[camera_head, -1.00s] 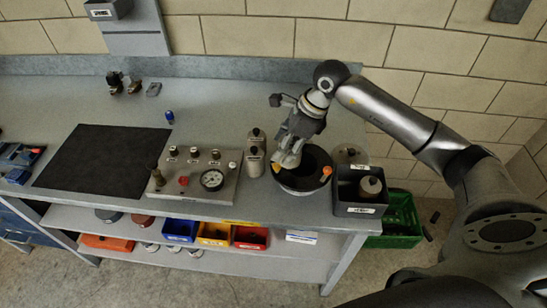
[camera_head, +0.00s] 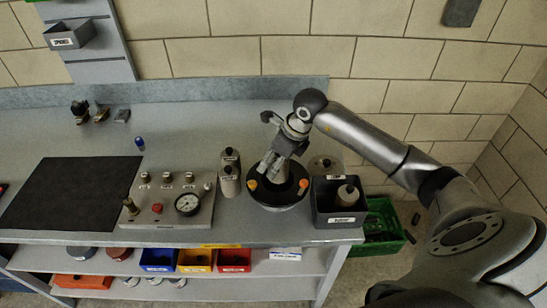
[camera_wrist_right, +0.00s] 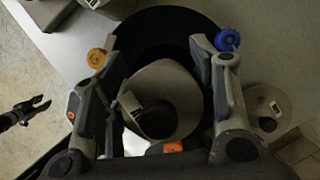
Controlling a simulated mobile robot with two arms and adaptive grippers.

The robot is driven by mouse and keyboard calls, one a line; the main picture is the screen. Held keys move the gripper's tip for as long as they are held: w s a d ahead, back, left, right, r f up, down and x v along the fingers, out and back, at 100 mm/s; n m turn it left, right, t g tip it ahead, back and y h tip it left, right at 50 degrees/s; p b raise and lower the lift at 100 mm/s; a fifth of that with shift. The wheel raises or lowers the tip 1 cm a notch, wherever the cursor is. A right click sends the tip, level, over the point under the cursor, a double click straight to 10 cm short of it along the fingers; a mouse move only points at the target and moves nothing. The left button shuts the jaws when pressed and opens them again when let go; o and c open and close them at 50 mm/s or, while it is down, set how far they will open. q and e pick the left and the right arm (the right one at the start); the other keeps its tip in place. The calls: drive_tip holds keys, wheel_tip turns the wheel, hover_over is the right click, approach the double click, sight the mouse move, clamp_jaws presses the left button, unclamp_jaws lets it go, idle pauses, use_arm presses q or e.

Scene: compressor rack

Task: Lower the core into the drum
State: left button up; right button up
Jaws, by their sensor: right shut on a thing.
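The drum (camera_head: 281,204) is a round black vessel near the bench's front right, with coloured clamp knobs on its rim. My right gripper (camera_head: 271,167) points down into its opening. In the right wrist view its fingers (camera_wrist_right: 157,50) are shut on the core (camera_wrist_right: 163,82), a pale grey cylinder with a round hollow. The core lies within the outline of the drum's black rim (camera_wrist_right: 165,20); its depth and any rim contact cannot be told. A dark two-fingered gripper, apparently my left one (camera_wrist_right: 42,103), shows far off at the left with its fingers apart.
A dark bin (camera_head: 337,222) with a bottle stands close right of the drum. Two grey canisters (camera_head: 229,182) and a gauge panel (camera_head: 172,207) stand to the left. The black mat (camera_head: 72,193) is bare.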

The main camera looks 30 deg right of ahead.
drive_tip(key=shift+f, duration=0.2)
idle(0.5)
drive_tip(key=shift+f+b, duration=0.55)
drive_tip(key=shift+b, duration=0.15)
drive_tip(key=shift+f+b, duration=1.6)
drive_tip(key=shift+f, duration=0.25)
drive_tip(key=shift+r, duration=0.3)
drive_tip(key=shift+r, duration=0.2)
drive_tip(key=shift+f, duration=0.1)
drive_tip(key=shift+f+b, duration=0.3)
drive_tip(key=shift+f, duration=0.2)
drive_tip(key=shift+r, duration=0.35)
